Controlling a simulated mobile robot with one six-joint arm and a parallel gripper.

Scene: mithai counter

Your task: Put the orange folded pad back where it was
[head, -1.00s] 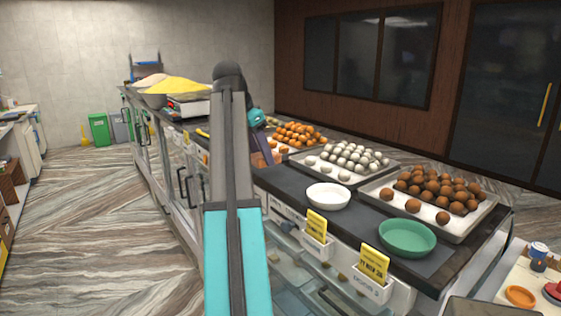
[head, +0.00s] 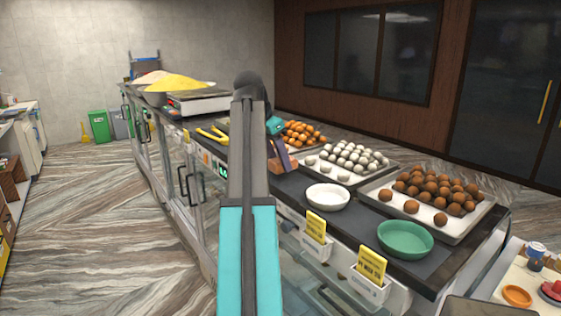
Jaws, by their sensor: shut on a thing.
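My gripper (head: 281,148) is over the counter, just left of the tray of white sweets, and partly hidden behind my arm. It is shut on a small orange-brown piece (head: 272,166), which looks like the orange folded pad. Only part of it shows beside my arm, so its folds and underside are hidden. I cannot tell whether it touches the counter. The spot where the pad was before cannot be made out.
The dark counter (head: 318,218) holds a white bowl (head: 327,197), a green bowl (head: 404,239) and trays of orange, white (head: 389,171) and brown sweets (head: 473,229). Yellow tongs (head: 212,136) and a scale (head: 200,103) stand to the left. Sign holders line the front edge.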

